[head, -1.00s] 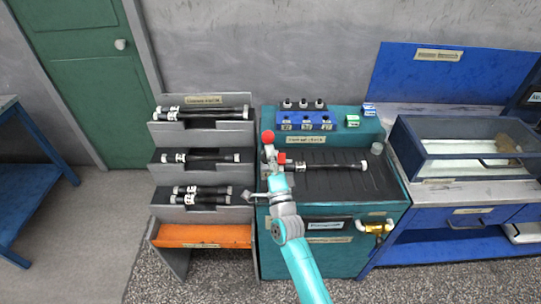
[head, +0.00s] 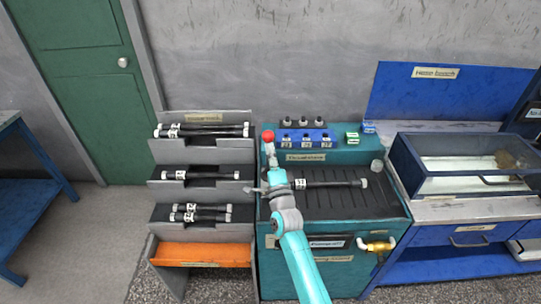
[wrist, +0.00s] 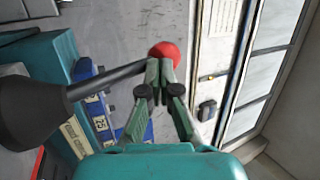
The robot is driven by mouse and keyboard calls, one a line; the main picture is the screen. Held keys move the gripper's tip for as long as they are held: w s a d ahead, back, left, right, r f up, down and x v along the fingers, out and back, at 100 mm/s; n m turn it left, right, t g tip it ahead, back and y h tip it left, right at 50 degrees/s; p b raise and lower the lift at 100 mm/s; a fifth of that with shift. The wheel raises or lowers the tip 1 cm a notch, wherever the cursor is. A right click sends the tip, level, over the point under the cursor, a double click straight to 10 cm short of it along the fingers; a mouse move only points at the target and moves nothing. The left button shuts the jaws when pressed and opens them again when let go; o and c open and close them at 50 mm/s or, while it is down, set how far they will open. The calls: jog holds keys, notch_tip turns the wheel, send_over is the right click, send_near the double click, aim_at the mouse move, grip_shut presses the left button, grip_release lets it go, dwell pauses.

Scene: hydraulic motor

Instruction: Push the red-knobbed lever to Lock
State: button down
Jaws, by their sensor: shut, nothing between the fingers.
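The lever has a red ball knob (head: 268,135) and stands at the left back of the teal test bench (head: 345,225). In the wrist view its dark rod (wrist: 105,80) rises from a black boot (wrist: 30,112) to the red knob (wrist: 164,51). My gripper (wrist: 160,68) is shut and empty. Its fingertips are right at the knob end of the rod, seemingly against it; exact contact cannot be told. In the head view my gripper (head: 271,155) is just below the knob and hides most of the rod. I cannot read any Lock mark.
A black hose (head: 330,184) lies on the bench's ribbed top. A blue block with sockets (head: 307,138) stands behind. A grey hose rack (head: 200,148) is on the left, a blue bench with a glass-sided box (head: 465,185) on the right. A yellow valve (head: 378,246) is on the front.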

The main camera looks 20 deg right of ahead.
jog(key=shift+w+d, duration=0.1)
jog(key=shift+w, duration=0.25)
dwell(0.5)
